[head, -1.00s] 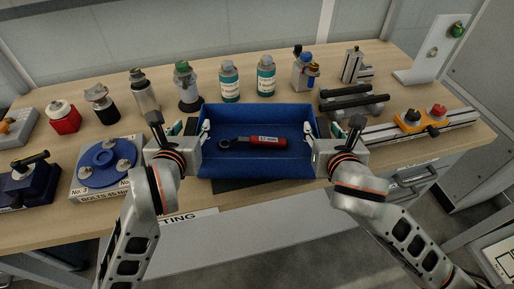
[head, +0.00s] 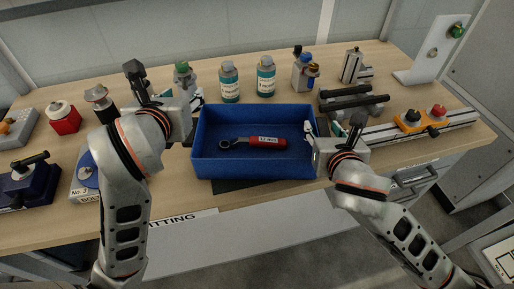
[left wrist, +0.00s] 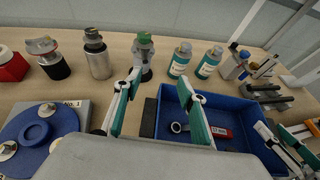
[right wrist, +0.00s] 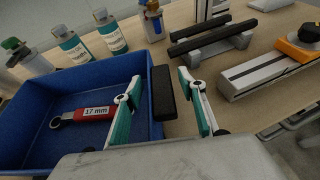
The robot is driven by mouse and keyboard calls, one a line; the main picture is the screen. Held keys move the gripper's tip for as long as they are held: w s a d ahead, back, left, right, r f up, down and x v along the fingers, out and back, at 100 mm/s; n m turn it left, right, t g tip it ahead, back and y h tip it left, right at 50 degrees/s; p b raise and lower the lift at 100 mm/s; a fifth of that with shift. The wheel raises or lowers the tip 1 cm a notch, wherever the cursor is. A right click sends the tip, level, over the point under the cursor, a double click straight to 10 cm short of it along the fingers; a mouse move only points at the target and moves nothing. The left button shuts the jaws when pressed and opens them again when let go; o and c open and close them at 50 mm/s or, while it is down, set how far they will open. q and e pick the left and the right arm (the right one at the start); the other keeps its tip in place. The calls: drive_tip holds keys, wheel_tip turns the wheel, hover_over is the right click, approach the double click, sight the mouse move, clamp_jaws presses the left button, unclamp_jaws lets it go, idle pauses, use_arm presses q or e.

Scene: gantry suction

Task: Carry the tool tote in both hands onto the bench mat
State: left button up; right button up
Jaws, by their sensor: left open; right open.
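The blue tool tote (head: 205,165) sits upright at the front middle of the bench, with a dark mat (head: 240,186) showing under its front edge. A red-handled 17 mm ratchet (head: 262,142) lies inside it. My left gripper (head: 198,102) is open, raised near the tote's back left corner. In the left wrist view, the tote's black left handle (left wrist: 148,118) shows between and beyond the spread fingers. My right gripper (head: 312,128) is open at the tote's right side. The black right handle (right wrist: 163,92) shows between its fingers; I cannot tell whether they touch it.
Two teal-labelled bottles (head: 229,84) and a green-capped part (head: 183,76) stand behind the tote. Black bars (head: 352,104) and a rail with an orange block (head: 410,122) lie to the right. A blue disc fixture (left wrist: 38,130) is on the left.

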wheel_tip(320, 180, up, 10)
drive_tip(key=shift+f, duration=0.25)
idle(0.5)
drive_tip(key=o, duration=0.4)
drive_tip(key=shift+o, duration=0.2)
idle(0.4)
drive_tip(key=shift+f, duration=0.1)
